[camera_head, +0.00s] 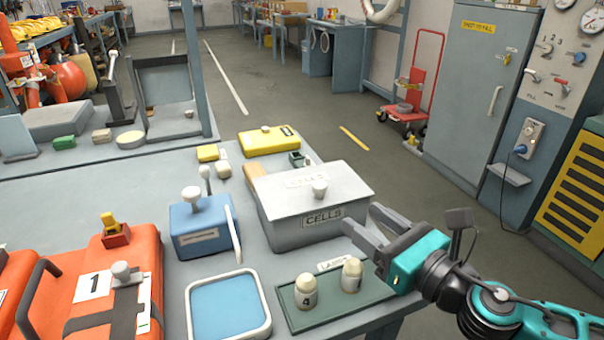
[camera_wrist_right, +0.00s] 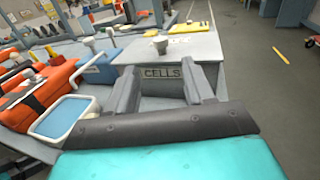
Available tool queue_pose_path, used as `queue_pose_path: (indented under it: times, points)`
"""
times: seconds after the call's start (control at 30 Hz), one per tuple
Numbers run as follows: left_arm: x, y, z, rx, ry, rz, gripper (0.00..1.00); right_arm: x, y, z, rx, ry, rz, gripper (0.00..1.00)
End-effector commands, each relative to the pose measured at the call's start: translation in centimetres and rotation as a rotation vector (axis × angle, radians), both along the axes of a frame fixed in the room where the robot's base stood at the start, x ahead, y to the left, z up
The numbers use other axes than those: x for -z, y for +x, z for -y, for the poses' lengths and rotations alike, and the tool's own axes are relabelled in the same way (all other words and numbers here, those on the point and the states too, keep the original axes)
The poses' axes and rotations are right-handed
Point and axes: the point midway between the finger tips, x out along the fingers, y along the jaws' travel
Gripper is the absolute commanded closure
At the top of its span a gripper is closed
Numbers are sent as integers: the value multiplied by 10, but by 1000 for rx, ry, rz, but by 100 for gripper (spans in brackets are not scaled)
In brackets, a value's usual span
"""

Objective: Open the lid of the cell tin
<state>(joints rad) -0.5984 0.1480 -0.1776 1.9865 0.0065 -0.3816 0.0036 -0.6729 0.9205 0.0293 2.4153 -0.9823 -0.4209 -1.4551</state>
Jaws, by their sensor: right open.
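The cell tin (camera_head: 320,232) is a grey box labelled CELLS at the right end of the table. Its flat lid (camera_head: 290,192) with a pale round knob (camera_head: 320,187) is on it and looks shut. My right gripper (camera_head: 362,222) is open and empty, in front of the tin and just to its right, below the knob's height in the picture. In the right wrist view the open fingers (camera_wrist_right: 158,82) point at the tin's labelled front (camera_wrist_right: 160,73), and the knob (camera_wrist_right: 161,44) stands beyond them. My left gripper is not in view.
A green tray (camera_head: 330,311) with two numbered bottles lies in front of the tin. A blue box (camera_head: 203,222) and a blue-lined tray (camera_head: 228,305) stand to its left, orange cases (camera_head: 105,290) farther left. A yellow case (camera_head: 268,140) lies behind.

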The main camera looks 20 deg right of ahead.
Motion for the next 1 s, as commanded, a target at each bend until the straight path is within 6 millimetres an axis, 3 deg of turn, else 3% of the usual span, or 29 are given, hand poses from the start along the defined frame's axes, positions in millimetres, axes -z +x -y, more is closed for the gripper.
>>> queue_pose_path:
  times: [0.27,1.0]
  points:
    - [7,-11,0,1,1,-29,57,-1,12,-2,-1,2,3,47]
    - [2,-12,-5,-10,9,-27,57,-2,86,-17,2,3,4,47]
